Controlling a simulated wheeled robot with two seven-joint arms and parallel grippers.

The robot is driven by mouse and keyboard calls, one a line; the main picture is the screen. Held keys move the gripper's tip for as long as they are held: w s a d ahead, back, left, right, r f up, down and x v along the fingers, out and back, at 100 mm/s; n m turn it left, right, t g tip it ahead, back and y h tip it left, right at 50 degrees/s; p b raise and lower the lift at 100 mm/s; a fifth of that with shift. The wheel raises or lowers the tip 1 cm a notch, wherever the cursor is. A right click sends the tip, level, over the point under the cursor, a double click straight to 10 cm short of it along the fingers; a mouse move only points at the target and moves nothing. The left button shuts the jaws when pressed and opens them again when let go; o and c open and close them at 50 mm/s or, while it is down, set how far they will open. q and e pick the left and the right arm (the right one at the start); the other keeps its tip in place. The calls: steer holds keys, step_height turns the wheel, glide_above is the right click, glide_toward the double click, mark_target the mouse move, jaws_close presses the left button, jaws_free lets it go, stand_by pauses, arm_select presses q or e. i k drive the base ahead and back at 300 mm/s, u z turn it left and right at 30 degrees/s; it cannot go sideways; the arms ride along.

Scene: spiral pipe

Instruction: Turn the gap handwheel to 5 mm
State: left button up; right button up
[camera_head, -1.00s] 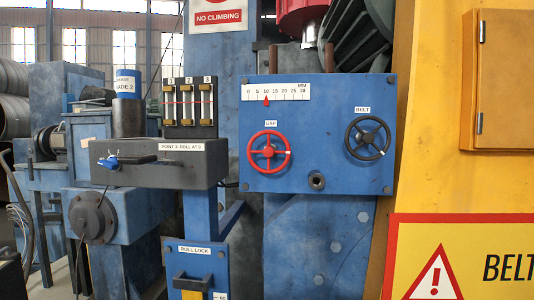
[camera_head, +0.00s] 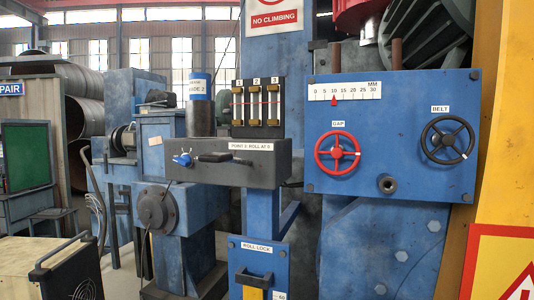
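The red gap handwheel (camera_head: 337,153) is on the blue panel (camera_head: 400,187), under a label reading GAP. Above it is a white MM scale (camera_head: 345,91) marked 0 to 30. The red pointer (camera_head: 334,99) under the scale stands at about 10. The black belt handwheel (camera_head: 447,140) is to the right on the same panel, under a BELT label. Neither of my grippers shows in the head view.
A roll lock box (camera_head: 258,270) is below. A beige cabinet (camera_head: 45,270) stands at lower left. A yellow wall (camera_head: 505,150) is at right.

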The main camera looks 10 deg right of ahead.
mark_target(336, 152)
steer(key=u, duration=0.35)
steer(key=k, duration=0.9)
steer(key=z, duration=1.3)
steer(key=i, duration=0.5)
steer(key=z, duration=0.05)
